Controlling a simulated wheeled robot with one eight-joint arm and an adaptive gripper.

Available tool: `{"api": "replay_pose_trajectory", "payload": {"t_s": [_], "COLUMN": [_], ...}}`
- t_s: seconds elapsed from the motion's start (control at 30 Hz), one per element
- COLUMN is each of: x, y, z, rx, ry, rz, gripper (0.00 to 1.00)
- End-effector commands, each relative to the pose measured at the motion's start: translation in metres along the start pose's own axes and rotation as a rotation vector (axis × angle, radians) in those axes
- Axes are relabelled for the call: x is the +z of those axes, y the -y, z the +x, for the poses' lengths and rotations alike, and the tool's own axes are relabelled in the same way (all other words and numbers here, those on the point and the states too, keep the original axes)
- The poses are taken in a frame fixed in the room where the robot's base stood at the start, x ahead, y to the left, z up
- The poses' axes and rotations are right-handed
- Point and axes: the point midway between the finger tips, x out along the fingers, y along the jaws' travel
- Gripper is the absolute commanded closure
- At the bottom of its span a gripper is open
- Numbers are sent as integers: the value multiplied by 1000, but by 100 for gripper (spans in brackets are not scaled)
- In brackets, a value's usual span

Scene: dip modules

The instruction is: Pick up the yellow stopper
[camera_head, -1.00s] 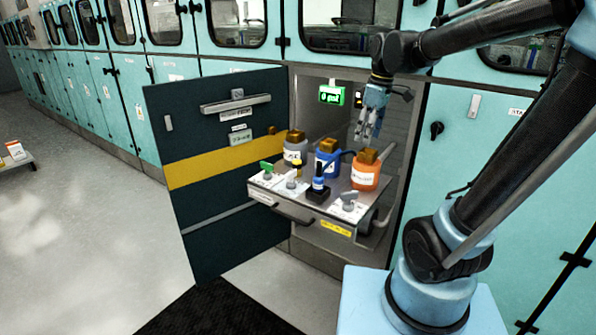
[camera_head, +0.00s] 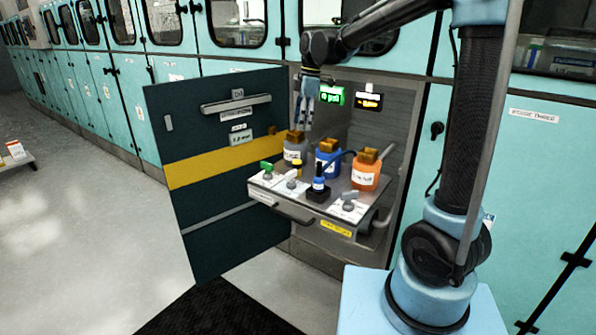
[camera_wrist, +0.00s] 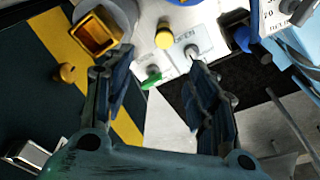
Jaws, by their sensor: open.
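The yellow stopper (camera_head: 297,168) is a small yellow cylinder on the pull-out shelf, at the left end near the grey bottle (camera_head: 295,149). In the wrist view the stopper (camera_wrist: 164,38) is just beyond the fingertips, nearer the top edge. My gripper (camera_head: 304,124) hangs pointing down above the grey bottle. It is open and empty, and its two fingers (camera_wrist: 152,62) are spread in the wrist view. The stopper is clear of both fingers and fully visible there.
A blue bottle (camera_head: 328,160) and an orange bottle (camera_head: 366,171) with brown-yellow caps stand on the shelf (camera_head: 335,209). A green knob (camera_head: 266,166) and a small dark-blue item (camera_head: 318,180) are close by. The open dark cabinet door (camera_head: 225,160) is on the left.

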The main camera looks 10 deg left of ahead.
Motion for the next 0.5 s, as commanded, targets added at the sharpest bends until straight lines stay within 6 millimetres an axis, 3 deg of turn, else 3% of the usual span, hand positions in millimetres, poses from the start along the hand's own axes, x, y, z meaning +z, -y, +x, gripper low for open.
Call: {"api": "replay_pose_trajectory", "payload": {"t_s": [0.3,0.5], "x": [0,0], "y": [0,1], "z": [57,84], "rx": [0,1], "ry": [0,0], "rz": [0,1], "gripper": [48,48]}}
